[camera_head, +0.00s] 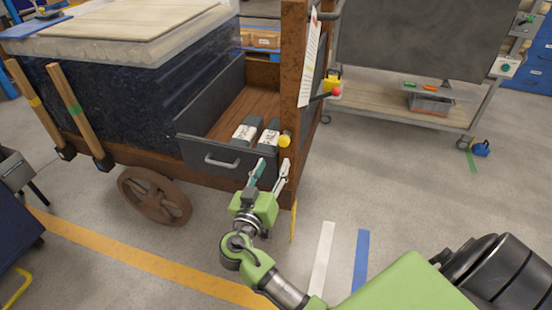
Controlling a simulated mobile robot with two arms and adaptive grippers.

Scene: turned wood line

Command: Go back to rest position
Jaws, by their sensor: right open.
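My right gripper (270,174) is in the lower middle of the head view, on a green arm that comes in from the lower right. Its two fingers are spread apart and nothing shows between them. It is in front of the right end of the cart's open drawer (215,158); whether it touches the drawer front I cannot tell. Two dark items with white labels, one at left (245,132) and one at right (268,136), lie in the drawer behind the gripper. My left gripper is not in view.
The wooden cart (297,70) has a spoked wheel (155,196) and two leaning wooden handles. A yellow knob (285,141) is near the gripper. A wheeled rack (400,100) stands at the back right. The floor at right is largely clear, with white and blue tape strips.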

